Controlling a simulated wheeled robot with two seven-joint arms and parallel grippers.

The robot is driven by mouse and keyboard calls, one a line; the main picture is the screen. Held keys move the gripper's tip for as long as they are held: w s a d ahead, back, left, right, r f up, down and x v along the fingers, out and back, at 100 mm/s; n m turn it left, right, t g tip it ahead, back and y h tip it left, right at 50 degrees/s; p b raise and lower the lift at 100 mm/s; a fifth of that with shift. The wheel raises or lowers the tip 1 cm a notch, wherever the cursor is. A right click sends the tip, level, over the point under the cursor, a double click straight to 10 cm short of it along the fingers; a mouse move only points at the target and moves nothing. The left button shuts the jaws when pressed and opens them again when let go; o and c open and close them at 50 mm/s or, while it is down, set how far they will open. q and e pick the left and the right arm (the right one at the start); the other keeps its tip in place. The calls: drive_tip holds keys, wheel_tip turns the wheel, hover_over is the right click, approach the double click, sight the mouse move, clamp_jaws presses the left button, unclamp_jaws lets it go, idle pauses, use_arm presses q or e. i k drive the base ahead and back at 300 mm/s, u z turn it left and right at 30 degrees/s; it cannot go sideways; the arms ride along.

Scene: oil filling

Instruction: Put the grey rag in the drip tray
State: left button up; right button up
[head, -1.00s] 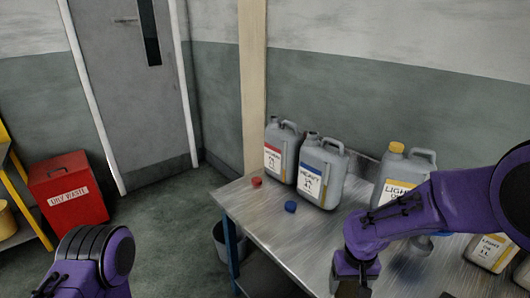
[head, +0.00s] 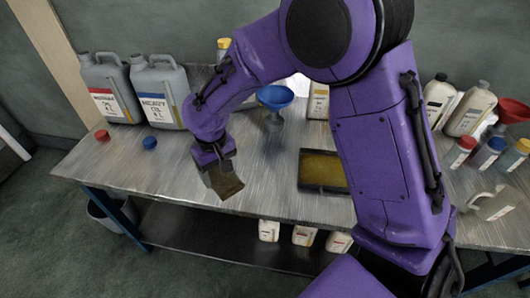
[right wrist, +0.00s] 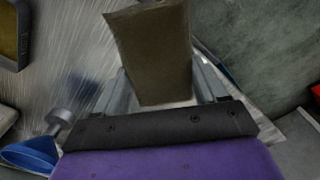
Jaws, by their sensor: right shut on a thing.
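The rag (head: 226,182), brownish grey, hangs from my right gripper (head: 215,158) above the front part of the metal table. In the right wrist view the rag (right wrist: 153,55) sits between the two fingers, which are shut on it. The drip tray (head: 322,190) is a dark, shallow rectangular tray with a yellow-brown inside. It lies on the table to the right of the rag, partly covered by my right arm. The tray (right wrist: 22,62) also shows at the upper left of the right wrist view. My left gripper is not in view.
A blue funnel (head: 275,97) stands behind the tray. Large grey jugs (head: 160,95), a red cap (head: 102,135) and a blue cap (head: 150,143) are at the left. Several bottles (head: 470,110) and a grey jug-like container (head: 492,205) are at the right. Bare table lies between rag and tray.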

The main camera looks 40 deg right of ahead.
sight(333, 171)
drive_tip(key=u, duration=0.55)
drive_tip(key=i, duration=0.4)
drive_tip(key=z, duration=2.25)
